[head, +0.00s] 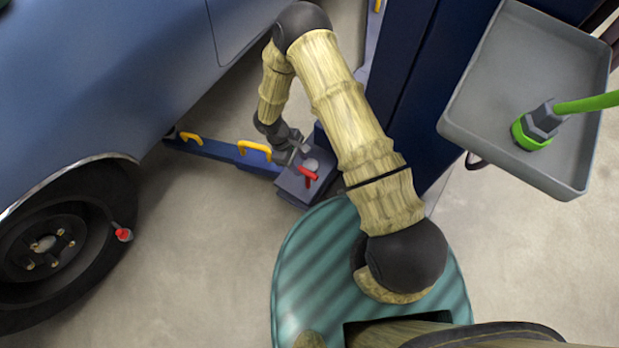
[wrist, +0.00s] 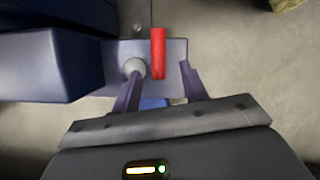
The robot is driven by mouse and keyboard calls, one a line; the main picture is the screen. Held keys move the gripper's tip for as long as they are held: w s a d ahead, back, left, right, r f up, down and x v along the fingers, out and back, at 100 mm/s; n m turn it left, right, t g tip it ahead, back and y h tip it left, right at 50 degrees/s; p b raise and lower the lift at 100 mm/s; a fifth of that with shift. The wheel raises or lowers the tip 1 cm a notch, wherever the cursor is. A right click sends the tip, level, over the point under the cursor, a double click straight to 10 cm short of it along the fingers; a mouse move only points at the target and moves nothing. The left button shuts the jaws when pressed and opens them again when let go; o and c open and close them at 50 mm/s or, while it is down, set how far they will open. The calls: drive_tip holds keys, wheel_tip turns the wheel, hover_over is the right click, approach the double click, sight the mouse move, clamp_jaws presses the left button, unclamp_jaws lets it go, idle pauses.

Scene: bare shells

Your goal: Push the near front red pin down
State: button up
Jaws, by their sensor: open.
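The red pin (head: 308,173) is a short red bar on top of a dark block (head: 292,187) at the foot of the blue column. In the wrist view the red pin (wrist: 158,52) shows between and beyond the fingertips, a little left of the middle. My gripper (head: 296,153) is beside the pin in the head view. It is open and empty, with the pin between the two fingers in the wrist view (wrist: 160,74). A round grey knob (wrist: 134,67) shows at the left fingertip. Whether a finger touches the pin or knob, I cannot tell.
A blue car (head: 110,70) with a black wheel (head: 75,205) stands at left. A blue lift arm with yellow handles (head: 254,149) runs from under it to the block. A grey tray (head: 485,75) with a green-handled tool (head: 540,122) is at upper right. Open floor lies at lower left.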

sight(308, 178)
drive_tip(key=b+x, duration=0.2)
drive_tip(key=x, duration=0.7)
drive_tip(key=shift+s+d+f+b, duration=0.1)
drive_tip(key=shift+d+f+b, duration=0.1)
drive_tip(key=shift+f+b, duration=0.15)
